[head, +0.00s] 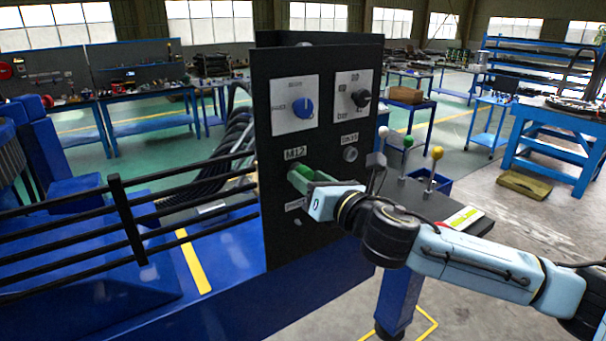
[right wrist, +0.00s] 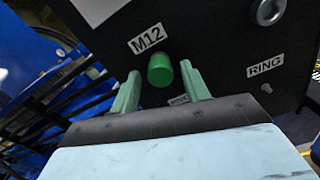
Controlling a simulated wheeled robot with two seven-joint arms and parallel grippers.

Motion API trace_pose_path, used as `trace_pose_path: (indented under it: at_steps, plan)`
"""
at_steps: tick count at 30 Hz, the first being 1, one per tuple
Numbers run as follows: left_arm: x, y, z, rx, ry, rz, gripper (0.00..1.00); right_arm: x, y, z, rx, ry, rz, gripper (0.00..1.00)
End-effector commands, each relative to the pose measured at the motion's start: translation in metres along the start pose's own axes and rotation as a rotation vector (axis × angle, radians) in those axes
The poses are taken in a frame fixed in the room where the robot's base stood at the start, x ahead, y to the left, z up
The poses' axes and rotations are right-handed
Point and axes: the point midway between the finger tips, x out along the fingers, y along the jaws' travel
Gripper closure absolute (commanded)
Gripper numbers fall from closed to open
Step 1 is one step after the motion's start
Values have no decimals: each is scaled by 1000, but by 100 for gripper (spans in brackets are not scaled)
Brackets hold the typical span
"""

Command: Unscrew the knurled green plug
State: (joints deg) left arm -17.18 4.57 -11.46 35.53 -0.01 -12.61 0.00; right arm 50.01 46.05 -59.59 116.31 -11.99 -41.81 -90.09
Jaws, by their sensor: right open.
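The green plug (right wrist: 160,70) sits in the black panel (right wrist: 215,40) just below the M12 label, in the right wrist view. In the head view the panel (head: 270,220) stands upright, and the plug (head: 303,172) shows partly behind my right gripper. My right gripper (right wrist: 160,88) is open, with one green finger on each side of the plug and a visible gap on both sides. In the head view my right gripper (head: 311,182) reaches the panel from the right. I cannot tell whether the fingertips touch the panel. My left gripper is not in view.
The panel carries a blue knob (head: 303,108), a black knob (head: 361,98) and a round metal fitting (head: 350,154). Levers with white (head: 408,142) and yellow (head: 437,153) balls stand right of it. Black railings (head: 125,215) are on the left.

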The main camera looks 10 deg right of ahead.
Motion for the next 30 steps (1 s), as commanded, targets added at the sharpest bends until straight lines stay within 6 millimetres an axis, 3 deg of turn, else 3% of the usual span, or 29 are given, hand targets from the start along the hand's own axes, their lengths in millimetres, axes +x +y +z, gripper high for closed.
trace_pose_path:
  at_steps: [26,30]
  plan:
    - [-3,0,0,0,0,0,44,0,0,0,1009,0,0,54]
    - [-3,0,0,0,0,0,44,0,0,-1,1246,1,1,54]
